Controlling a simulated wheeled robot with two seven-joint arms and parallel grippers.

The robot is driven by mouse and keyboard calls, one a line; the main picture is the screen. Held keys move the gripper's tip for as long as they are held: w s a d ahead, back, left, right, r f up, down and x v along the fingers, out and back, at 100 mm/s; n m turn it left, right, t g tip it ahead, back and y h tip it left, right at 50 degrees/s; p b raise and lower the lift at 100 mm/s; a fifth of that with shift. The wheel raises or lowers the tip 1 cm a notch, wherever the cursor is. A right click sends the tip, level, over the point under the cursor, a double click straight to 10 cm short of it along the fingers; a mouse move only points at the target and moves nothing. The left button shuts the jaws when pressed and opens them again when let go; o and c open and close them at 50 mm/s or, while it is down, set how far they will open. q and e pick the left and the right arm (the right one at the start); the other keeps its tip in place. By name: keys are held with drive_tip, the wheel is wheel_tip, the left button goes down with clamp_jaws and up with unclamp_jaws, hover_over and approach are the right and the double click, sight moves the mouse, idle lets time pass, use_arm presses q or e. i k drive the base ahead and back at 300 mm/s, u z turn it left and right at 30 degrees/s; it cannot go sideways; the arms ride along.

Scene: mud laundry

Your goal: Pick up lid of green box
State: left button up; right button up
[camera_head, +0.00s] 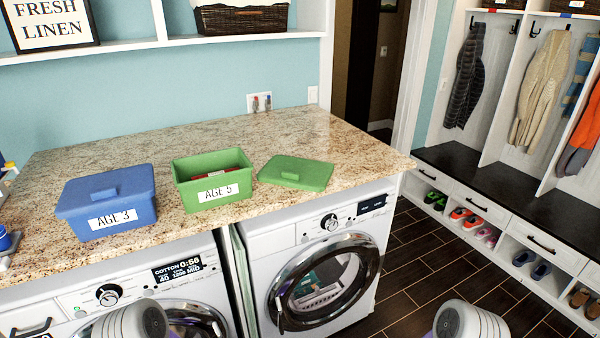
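The green lid (296,172) lies flat on the granite counter, just right of the green box, with a small raised handle on top. The green box (213,191) stands open on the counter, labelled "AGE 5", with something red inside. Two rounded white-grey parts of my arms show at the bottom edge, one at the lower left and one at the lower middle right. Both are well below and apart from the lid. My gripper fingers are out of the frame.
A closed blue box (106,203) labelled "AGE 3" stands left of the green box. The granite counter (200,140) is clear behind the boxes. Below it are two front-loading machines, the right one with a round door (324,282). A bench with cubbies and shoes (500,195) stands at the right.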

sight(314, 175)
drive_tip(key=z, duration=0.4)
drive_tip(key=i, duration=0.4)
drive_tip(key=z, duration=0.65)
drive_tip(key=i, duration=0.65)
drive_tip(key=u, duration=0.2)
